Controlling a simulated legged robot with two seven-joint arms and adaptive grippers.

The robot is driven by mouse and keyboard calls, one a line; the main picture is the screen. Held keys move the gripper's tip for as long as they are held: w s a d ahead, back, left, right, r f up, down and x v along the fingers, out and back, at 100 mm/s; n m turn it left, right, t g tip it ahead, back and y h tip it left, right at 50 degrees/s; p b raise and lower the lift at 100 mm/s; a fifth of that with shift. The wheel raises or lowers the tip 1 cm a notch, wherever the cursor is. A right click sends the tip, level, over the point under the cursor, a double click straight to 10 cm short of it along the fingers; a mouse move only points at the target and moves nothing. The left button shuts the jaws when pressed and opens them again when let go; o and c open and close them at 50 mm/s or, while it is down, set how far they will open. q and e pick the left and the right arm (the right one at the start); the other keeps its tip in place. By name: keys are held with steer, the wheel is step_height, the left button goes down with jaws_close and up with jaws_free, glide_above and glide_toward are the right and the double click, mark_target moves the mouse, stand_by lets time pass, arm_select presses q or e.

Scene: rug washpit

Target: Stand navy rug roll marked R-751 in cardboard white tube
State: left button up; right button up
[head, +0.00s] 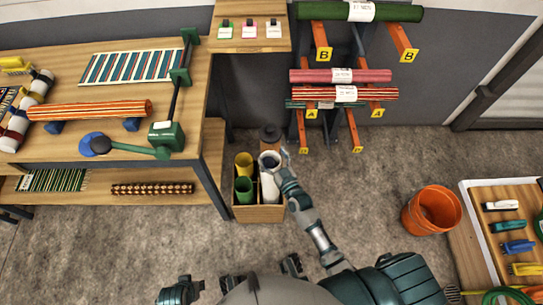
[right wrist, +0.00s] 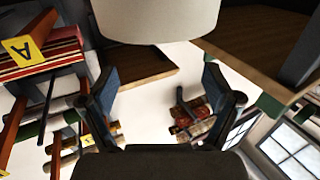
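A white tube (head: 268,160) stands upright in a wooden box in the head view, its round open top facing up. My right gripper (head: 284,160) is at the right side of its rim. In the right wrist view my right gripper (right wrist: 160,88) has its fingers spread with nothing between them. A pale cylinder (right wrist: 155,18), probably this tube, fills the top of that view beyond the fingers. I cannot make out a navy roll or the mark R-751 in either view. Dark parts of mine show at the bottom edge of the head view; the left gripper's fingers cannot be made out.
The wooden box (head: 258,214) also holds a yellow tube (head: 243,160) and a green tube (head: 243,188). A workbench (head: 190,140) stands left. Racks with rolls (head: 340,76) hang behind. An orange bucket (head: 432,211) stands right. The floor in front is open.

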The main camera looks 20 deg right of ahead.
steer(key=shift+d, duration=0.1)
steer(key=shift+d+f, duration=0.1)
steer(key=shift+f, duration=0.1)
steer(key=s+d, duration=0.2)
steer(key=s, duration=0.9)
steer(key=shift+s, duration=0.4)
steer(key=shift+a, duration=0.1)
